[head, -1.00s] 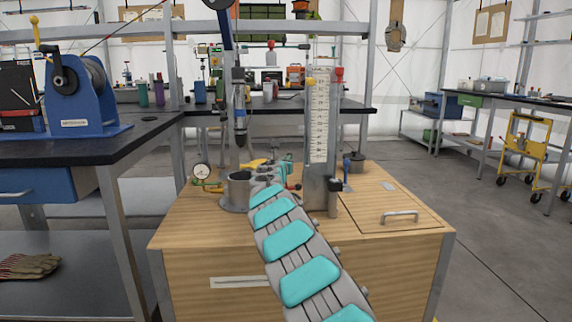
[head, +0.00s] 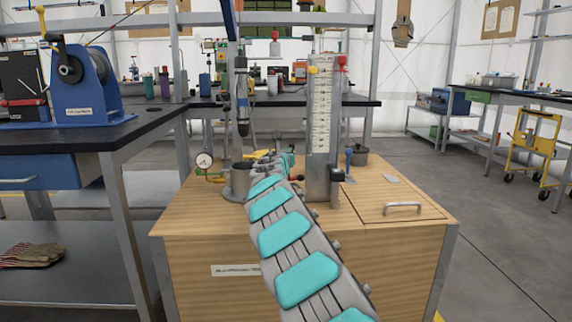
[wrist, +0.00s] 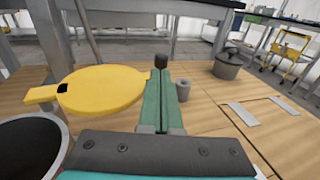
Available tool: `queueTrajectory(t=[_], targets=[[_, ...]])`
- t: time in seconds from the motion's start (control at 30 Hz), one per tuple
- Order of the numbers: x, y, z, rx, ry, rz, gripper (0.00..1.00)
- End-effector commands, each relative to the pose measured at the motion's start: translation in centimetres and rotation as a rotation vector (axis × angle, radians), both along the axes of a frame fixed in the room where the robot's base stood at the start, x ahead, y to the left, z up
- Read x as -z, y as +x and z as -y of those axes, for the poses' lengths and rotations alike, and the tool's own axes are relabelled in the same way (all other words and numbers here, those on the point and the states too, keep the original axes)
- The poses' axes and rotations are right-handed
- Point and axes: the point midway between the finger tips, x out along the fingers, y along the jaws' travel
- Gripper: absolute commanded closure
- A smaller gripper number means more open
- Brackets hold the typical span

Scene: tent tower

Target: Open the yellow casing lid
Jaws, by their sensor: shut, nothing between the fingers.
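The yellow lid (wrist: 103,91) is a flat round disc with a tab on its left, seen in the wrist view. It lies just left of my gripper (wrist: 162,85), whose green fingers are together with nothing between them. The lid's right edge is close to the left finger; I cannot tell if they touch. A dark round opening with a grey rim (wrist: 62,148) is at the lower left, largely uncovered by the lid. In the head view the grey cylindrical casing (head: 240,180) stands on the wooden cabinet, and my arm hides most of the lid area.
The wooden cabinet top (head: 195,212) has a hatch with a metal handle (head: 402,207) at right. A tall scaled column (head: 321,135) stands close right of my arm. A dial gauge (head: 204,160) is left of the casing. A dark lidded pot (wrist: 228,66) stands farther back.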

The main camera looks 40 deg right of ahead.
Motion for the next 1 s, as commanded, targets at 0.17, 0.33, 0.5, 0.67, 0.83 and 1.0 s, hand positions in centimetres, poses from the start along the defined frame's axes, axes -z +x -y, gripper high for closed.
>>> queueTrajectory(t=[0.17,0.33,0.5,0.67,0.83,1.0], targets=[[-0.1,-1.1,-1.5,0.001,-0.004,-0.002,1.00],[-0.2,-2.3,-2.7,0.001,-0.004,-0.002,1.00],[-0.4,-3.4,-4.0,-0.001,-0.005,-0.001,1.00],[-0.3,-4.5,-5.1,0.002,-0.004,-0.001,1.00],[-0.4,-5.6,-6.4,-0.001,-0.003,-0.002,1.00],[-0.5,-6.5,-7.3,0.000,-0.003,-0.001,1.00]])
